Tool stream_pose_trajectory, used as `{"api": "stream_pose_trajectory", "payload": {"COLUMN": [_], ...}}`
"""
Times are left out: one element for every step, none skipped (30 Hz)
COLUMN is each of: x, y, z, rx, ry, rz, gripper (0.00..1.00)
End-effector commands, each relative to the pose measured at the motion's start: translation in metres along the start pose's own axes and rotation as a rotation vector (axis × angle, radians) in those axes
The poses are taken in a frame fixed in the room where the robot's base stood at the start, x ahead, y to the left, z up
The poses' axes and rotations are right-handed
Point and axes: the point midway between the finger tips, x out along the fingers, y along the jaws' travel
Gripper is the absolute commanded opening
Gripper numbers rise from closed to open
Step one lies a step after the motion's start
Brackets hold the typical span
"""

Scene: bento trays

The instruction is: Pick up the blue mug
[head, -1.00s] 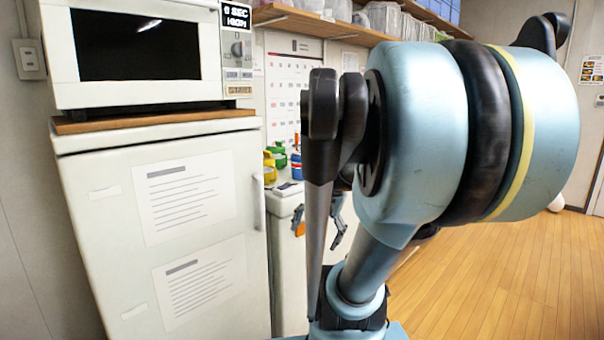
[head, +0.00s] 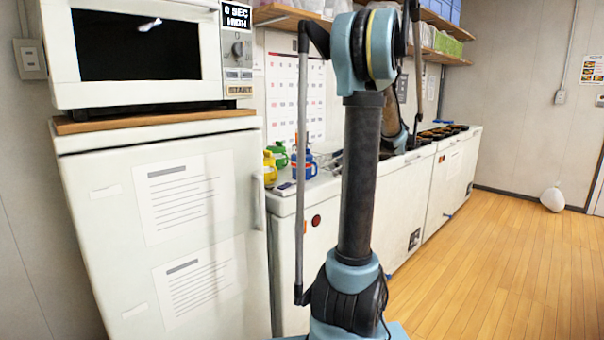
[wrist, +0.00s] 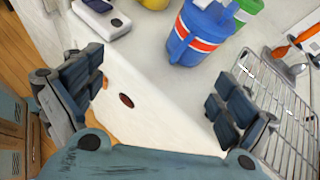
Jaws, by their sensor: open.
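The blue mug (head: 310,165) stands on the white counter beside the fridge in the head view. In the wrist view the blue mug (wrist: 203,32) has a red and white band and stands near the counter edge. My gripper (wrist: 160,82) is open and empty, its two fingers wide apart. The mug lies beyond the fingertips, towards the right finger, and nothing touches it. In the head view I cannot make out my gripper, as my arm blocks that area.
A yellow mug (head: 270,168) and a green mug (head: 279,155) stand left of the blue one. A white device (wrist: 102,18) lies near the edge. A wire rack (wrist: 285,110) and orange-handled utensil (wrist: 306,35) are on the right. The fridge (head: 150,220) stands left.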

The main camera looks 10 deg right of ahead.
Motion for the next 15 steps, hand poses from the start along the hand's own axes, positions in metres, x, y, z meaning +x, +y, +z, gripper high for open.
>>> {"api": "stream_pose_trajectory", "payload": {"x": [-0.009,-0.012,-0.017,-0.020,-0.023,-0.026,-0.027,-0.028,-0.028,-0.027,-0.025,-0.021,-0.017,-0.012,-0.005], "y": [-0.013,-0.019,-0.026,-0.030,-0.034,-0.038,-0.040,-0.041,-0.043,-0.044,-0.045,-0.045,-0.046,-0.046,-0.046], "z": [-0.004,-0.006,-0.007,-0.009,-0.010,-0.011,-0.011,-0.012,-0.012,-0.012,-0.012,-0.012,-0.011,-0.011,-0.009], "rx": [0.040,0.061,0.086,0.103,0.117,0.132,0.141,0.148,0.156,0.159,0.160,0.161,0.162,0.161,0.161], "ry": [-0.026,-0.040,-0.059,-0.069,-0.080,-0.091,-0.097,-0.103,-0.109,-0.111,-0.113,-0.114,-0.114,-0.114,-0.114], "rz": [-0.014,-0.019,-0.026,-0.030,-0.033,-0.035,-0.036,-0.038,-0.039,-0.039,-0.039,-0.039,-0.039,-0.039,-0.037], "gripper": [0.96,0.96,0.96,0.96,0.96,0.96,0.96,0.96,0.96,0.96,0.96,0.96,0.96,0.96,0.96]}}
